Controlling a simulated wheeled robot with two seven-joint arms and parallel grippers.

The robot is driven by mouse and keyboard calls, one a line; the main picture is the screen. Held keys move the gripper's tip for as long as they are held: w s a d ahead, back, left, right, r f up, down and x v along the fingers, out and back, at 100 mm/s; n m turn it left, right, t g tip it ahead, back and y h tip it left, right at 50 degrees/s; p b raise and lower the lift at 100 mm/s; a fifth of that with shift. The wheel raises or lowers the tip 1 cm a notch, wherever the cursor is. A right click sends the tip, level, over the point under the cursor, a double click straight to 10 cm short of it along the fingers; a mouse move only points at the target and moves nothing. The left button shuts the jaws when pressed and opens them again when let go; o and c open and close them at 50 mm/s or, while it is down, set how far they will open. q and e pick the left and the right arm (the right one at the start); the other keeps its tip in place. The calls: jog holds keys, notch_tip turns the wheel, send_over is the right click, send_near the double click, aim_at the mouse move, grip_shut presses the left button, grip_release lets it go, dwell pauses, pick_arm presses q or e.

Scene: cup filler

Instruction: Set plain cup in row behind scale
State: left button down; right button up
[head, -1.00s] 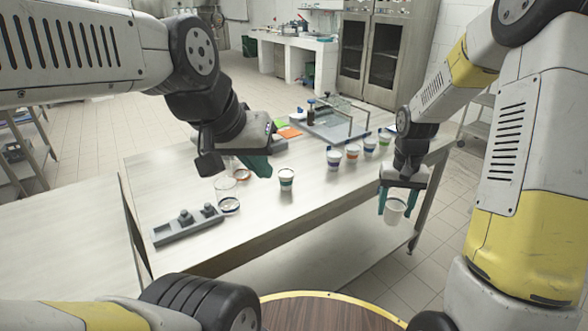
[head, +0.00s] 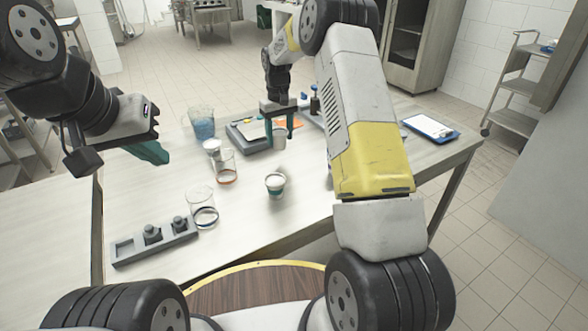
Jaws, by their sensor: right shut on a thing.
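My right gripper (head: 280,138) is shut on the plain pale cup (head: 280,142), which is upright near the far side of the table. I cannot tell whether the cup's base touches anything. A dark flat device (head: 240,138), likely the scale, lies just left of the cup, partly hidden by the gripper. The row of banded cups is hidden behind my right arm.
Two glass beakers (head: 224,168) (head: 203,210), a small white container (head: 212,147) and a blue-filled jug (head: 201,123) stand left of centre. A grey weight block (head: 155,241) lies at front left. A clipboard (head: 430,128) lies at right.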

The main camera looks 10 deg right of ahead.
jog(key=shift+w+a, duration=0.15)
jog(key=shift+w, duration=0.35)
jog(key=s+d, duration=0.1)
jog(key=s, duration=0.3)
jog(key=s+d+f, duration=0.1)
jog(key=s+d, duration=0.1)
jog(key=s, duration=0.3)
jog(key=s+d, duration=0.2)
jog(key=s, duration=0.3)
jog(key=shift+s+d+f, duration=0.1)
jog(key=shift+d+f, duration=0.15)
jog(key=shift+s+d+f, duration=0.15)
jog(key=shift+s, duration=0.15)
jog(key=shift+w+f, duration=0.1)
jog(key=shift+f, duration=1.55)
jog(key=shift+f, duration=0.15)
jog(key=o, duration=1.3)
